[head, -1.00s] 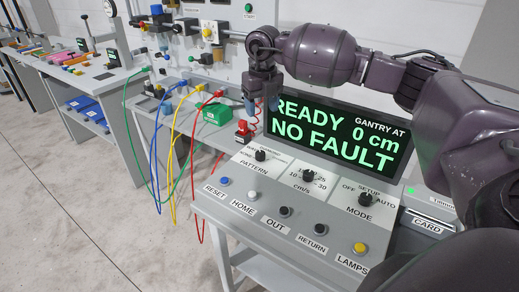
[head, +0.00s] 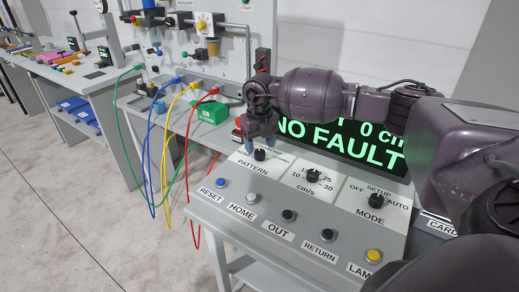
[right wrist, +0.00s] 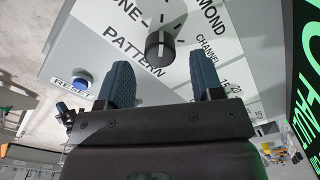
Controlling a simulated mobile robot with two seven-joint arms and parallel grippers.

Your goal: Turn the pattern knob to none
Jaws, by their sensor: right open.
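The black pattern knob (head: 260,155) stands on a white plate at the left of the sloping console. In the right wrist view the knob (right wrist: 160,48) lies beyond and between my fingertips, with PATTERN, DIAMOND, CHANNEL and a partly cut-off NONE printed around it. My left gripper is not in view.
The speed knob (head: 314,175) and mode knob (head: 376,201) are to the right. A row of buttons, including blue reset (head: 221,182) and yellow lamps (head: 373,256), runs along the front. The display (head: 350,145) stands behind, partly covered by my arm. Coloured cables hang left.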

